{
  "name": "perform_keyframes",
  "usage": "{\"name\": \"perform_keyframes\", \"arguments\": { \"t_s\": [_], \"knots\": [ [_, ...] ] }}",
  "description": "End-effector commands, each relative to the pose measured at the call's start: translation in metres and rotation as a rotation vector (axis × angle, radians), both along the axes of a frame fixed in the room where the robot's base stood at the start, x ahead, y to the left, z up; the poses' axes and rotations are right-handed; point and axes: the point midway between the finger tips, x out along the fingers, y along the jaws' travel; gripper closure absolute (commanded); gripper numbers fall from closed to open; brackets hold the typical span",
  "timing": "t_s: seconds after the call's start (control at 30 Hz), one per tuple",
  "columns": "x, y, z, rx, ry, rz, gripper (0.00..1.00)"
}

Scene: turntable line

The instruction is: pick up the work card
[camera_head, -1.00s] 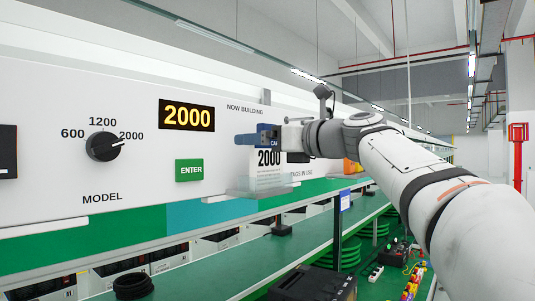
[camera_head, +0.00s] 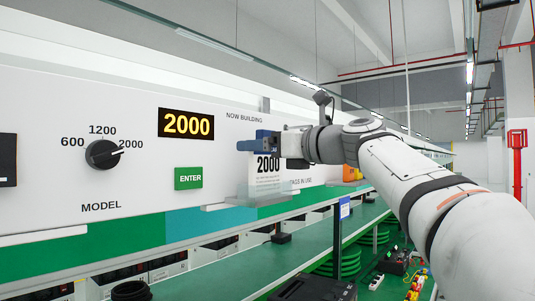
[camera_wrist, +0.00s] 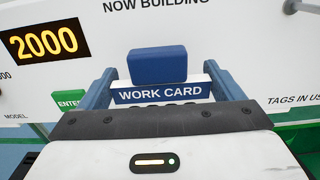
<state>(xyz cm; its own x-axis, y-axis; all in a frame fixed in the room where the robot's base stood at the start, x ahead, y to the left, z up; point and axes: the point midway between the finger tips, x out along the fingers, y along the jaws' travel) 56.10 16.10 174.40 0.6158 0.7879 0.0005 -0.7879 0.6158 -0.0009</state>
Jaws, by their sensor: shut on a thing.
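The work card (camera_head: 268,165) is a white upright sheet with "2000" and small print on it, under a blue "WORK CARD" header. It stands against the wall panel, with its lower part at a clear holder (camera_head: 246,192). In the wrist view the header of the work card (camera_wrist: 160,93) spans between the two blue fingers of my gripper (camera_wrist: 159,75). My gripper (camera_head: 262,143) is shut on the card's upper part. A blue block (camera_wrist: 158,64) shows just above the header. Most of the card's face is hidden in the wrist view.
The white panel (camera_head: 60,190) carries a lit "2000" display (camera_head: 186,124), a black model knob (camera_head: 103,154) pointing at 2000 and a green ENTER button (camera_head: 188,178). Below runs a green bench (camera_head: 235,268) with a black bin (camera_head: 312,288). Open aisle lies at right.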

Motion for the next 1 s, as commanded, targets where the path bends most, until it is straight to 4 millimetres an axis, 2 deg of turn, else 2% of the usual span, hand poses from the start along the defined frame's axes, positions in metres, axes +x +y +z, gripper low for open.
{"name": "perform_keyframes", "arguments": {
  "t_s": [0.27, 0.6, 0.8, 1.0],
  "knots": [
    [0.0, 0.0, 0.026, 0.0, -0.004, 0.0, 0.38],
    [0.001, 0.001, 0.076, 0.0, -0.003, 0.001, 0.38],
    [0.001, 0.001, 0.091, 0.0, -0.001, 0.002, 0.38],
    [-0.003, -0.004, 0.096, 0.0, 0.0, -0.001, 0.38]
  ]
}}
